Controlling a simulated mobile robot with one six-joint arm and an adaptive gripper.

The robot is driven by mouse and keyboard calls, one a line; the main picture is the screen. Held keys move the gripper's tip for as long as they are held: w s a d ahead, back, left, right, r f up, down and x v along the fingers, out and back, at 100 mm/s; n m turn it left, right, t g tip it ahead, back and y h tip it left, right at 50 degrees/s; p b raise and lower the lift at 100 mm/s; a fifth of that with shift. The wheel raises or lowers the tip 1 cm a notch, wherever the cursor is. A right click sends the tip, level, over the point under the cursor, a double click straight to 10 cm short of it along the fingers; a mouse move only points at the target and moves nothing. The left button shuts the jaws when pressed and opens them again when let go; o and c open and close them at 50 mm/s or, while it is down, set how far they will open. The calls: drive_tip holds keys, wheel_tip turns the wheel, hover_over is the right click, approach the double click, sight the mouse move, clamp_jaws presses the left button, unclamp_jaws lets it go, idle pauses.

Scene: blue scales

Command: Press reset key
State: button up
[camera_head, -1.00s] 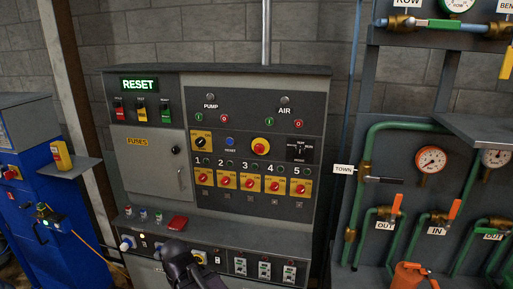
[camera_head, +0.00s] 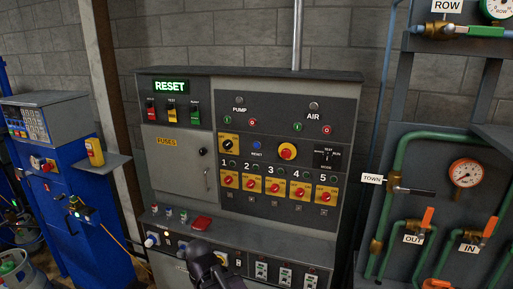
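A grey control cabinet (camera_head: 229,217) stands against the wall. At its upper left a display with green letters reads RESET (camera_head: 170,86). Below it are a red key (camera_head: 151,109), a yellow key (camera_head: 172,110) labelled TEST and a green key (camera_head: 195,112); the labels over the red and green keys are too small to read surely. A round blue button (camera_head: 257,145) with a small label, seemingly RESET, sits on the dark panel. My gripper (camera_head: 205,262) is a dark shape low in front of the cabinet, apart from the keys. Its fingers cannot be made out.
A red object (camera_head: 202,223) and several small cylinders lie on the cabinet ledge. Yellow switch plates with red knobs fill the panel's lower part. Green pipes and a gauge (camera_head: 466,173) are right.

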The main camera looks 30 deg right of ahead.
clamp_jaws()
idle(1.2)
